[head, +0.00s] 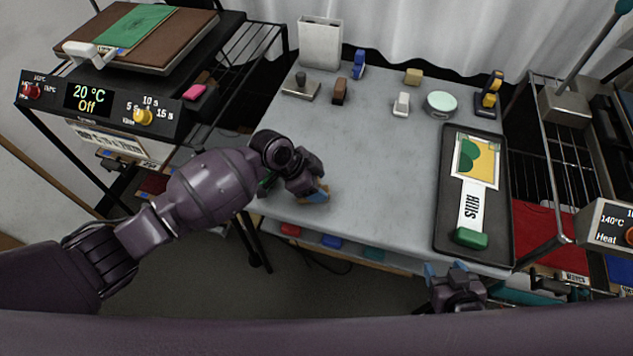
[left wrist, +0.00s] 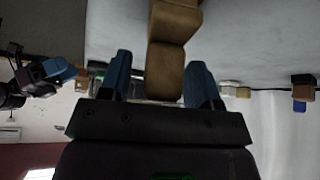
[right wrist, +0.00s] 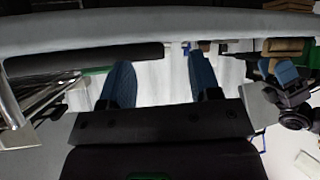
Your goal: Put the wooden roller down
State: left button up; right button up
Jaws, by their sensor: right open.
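The wooden roller (left wrist: 166,72) shows in the left wrist view as a brown, stepped wooden piece between the two blue fingers of my left gripper (left wrist: 160,80). Gaps show on both sides of it, so the fingers stand open around it. In the head view my left gripper (head: 318,193) is low at the table's front left, and its own body hides most of the roller. In the right wrist view a wooden piece (right wrist: 285,45) lies close to the table top beside the left gripper. My right gripper (head: 452,275) is open and empty in front of the table's front edge.
Small blocks, a round mint tin (head: 441,103) and a tape dispenser (head: 489,93) stand at the back. The table's middle is clear.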

pick_arm(q)
jog(key=shift+r, duration=0.25)
jog(key=p+v, duration=0.1)
jog(key=v, duration=1)
jog(key=shift+a+r, duration=0.25)
jog(key=shift+r, duration=0.1)
pick_arm(e)
jog(key=shift+w+r, duration=0.15)
jog(key=shift+r, duration=0.75)
pick_arm(q)
jog(key=s+a+f+n+t+y, duration=0.3)
jog(key=s+a+f+n+t, duration=0.2)
jog(key=s+a+n, duration=0.3)
jog(key=s+a+f+n+t+y, duration=0.3)
jog(key=s+a+f+n+t, duration=0.3)
jog(key=s+a, duration=0.5)
jog(key=shift+a+f+n+y, duration=0.5)
jog(key=shift+a+n, duration=0.5)
jog(key=shift+a, duration=0.55)
pick_arm(e)
jog(key=shift+w+a+r, duration=0.1)
jog(key=shift+w+r, duration=0.15)
jog(key=shift+w, duration=0.25)
